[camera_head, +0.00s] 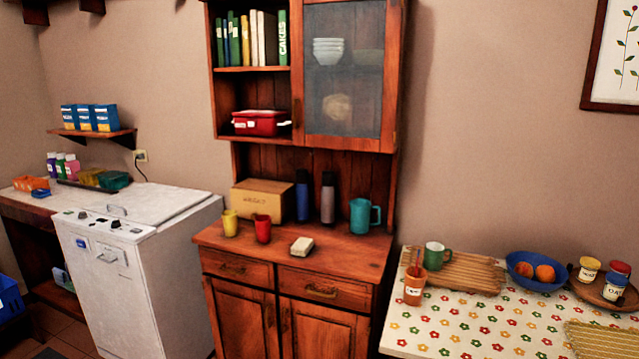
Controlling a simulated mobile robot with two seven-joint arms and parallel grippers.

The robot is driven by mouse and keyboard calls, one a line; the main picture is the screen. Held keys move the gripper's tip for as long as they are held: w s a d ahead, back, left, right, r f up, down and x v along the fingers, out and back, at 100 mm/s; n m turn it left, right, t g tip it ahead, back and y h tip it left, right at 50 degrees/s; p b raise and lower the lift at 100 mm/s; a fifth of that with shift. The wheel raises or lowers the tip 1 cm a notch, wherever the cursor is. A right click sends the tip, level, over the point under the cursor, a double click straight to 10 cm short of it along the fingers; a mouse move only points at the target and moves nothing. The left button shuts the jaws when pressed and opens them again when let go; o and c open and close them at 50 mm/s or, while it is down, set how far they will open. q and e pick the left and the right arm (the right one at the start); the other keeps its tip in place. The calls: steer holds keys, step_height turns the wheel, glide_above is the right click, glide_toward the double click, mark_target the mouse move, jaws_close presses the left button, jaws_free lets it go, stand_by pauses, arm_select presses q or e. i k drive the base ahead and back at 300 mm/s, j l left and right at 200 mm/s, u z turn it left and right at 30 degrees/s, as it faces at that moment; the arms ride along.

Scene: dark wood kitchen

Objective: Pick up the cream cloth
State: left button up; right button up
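A small cream block-shaped thing, which looks like a folded cream cloth (302,245), lies on the wooden cabinet's counter (340,263) near its front edge. It sits to the right of a red mug (262,228) and a yellow mug (230,223), apart from both. Its top and front show uncovered. Neither of my grippers is in view.
A bread box (262,200), two flasks (328,197) and a teal jug (363,215) stand behind on the counter. A white washing machine (140,270) is at left. A flowered table (470,325) at right holds a blue bowl (537,283) and jars.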

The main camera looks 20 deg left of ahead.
mark_target(302, 246)
steer(key=i+j+z, duration=0.15)
steer(key=j, duration=0.35)
steer(key=i+j+z, duration=0.15)
steer(key=j, duration=0.35)
steer(key=i+j+z, duration=0.15)
steer(key=j, duration=0.4)
steer(key=i+j+z, duration=0.15)
steer(key=j, duration=0.45)
steer(key=i+j+z, duration=0.15)
steer(key=j, duration=0.4)
steer(key=i+j+z, duration=0.2)
steer(key=j, duration=0.4)
steer(key=k, duration=0.1)
